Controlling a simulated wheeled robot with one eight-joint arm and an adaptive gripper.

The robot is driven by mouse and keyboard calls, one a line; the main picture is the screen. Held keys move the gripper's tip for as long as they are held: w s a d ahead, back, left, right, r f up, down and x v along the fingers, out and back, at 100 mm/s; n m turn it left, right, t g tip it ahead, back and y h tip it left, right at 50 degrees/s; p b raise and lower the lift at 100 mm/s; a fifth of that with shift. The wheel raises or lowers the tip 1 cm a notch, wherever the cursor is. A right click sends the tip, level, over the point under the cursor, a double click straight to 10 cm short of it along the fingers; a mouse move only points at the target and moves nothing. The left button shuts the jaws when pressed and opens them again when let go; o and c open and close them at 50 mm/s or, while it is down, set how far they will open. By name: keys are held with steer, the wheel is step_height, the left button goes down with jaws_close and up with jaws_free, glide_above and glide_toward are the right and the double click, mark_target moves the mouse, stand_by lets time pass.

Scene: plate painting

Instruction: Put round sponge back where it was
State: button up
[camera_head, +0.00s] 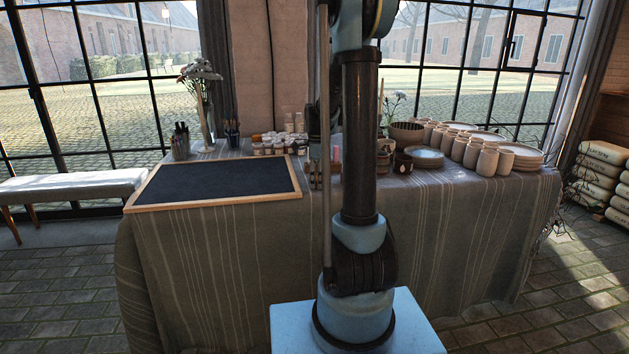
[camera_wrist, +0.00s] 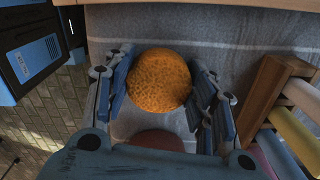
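The round sponge (camera_wrist: 160,80), orange and porous, is in the wrist view between the two blue fingers of my gripper (camera_wrist: 163,84). The fingers lie against its left and right sides, and my gripper looks shut on it. Grey striped tablecloth (camera_wrist: 225,32) shows beyond it. I cannot tell whether the sponge touches the cloth or is held just above it.
A reddish round thing (camera_wrist: 157,140) shows partly below the sponge. A wooden rack (camera_wrist: 262,95) with pastel rolls stands close on the right. A wood-framed dark board (camera_head: 220,182) lies on the table's left. Cups (camera_head: 487,161), plates (camera_head: 425,157) and paint jars (camera_head: 270,147) crowd the back.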

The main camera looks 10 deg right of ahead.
steer(key=o, duration=0.4)
steer(key=shift+r, duration=0.15)
step_height(320, 180, up, 11)
steer(key=s+r+n, duration=0.1)
steer(key=s+n, duration=0.5)
steer(key=s, duration=0.5)
steer(key=s+f+n, duration=0.4)
steer(key=s, duration=0.4)
steer(key=s+f+n+t, duration=0.1)
steer(key=s+f+n, duration=0.4)
steer(key=s, duration=0.3)
steer(key=s+f+n+t, duration=0.1)
steer(key=s+f+n, duration=0.3)
steer(key=s, duration=0.3)
steer(key=shift+s+a+f+n, duration=0.15)
steer(key=shift+s+f+n, duration=0.2)
steer(key=shift+n, duration=0.35)
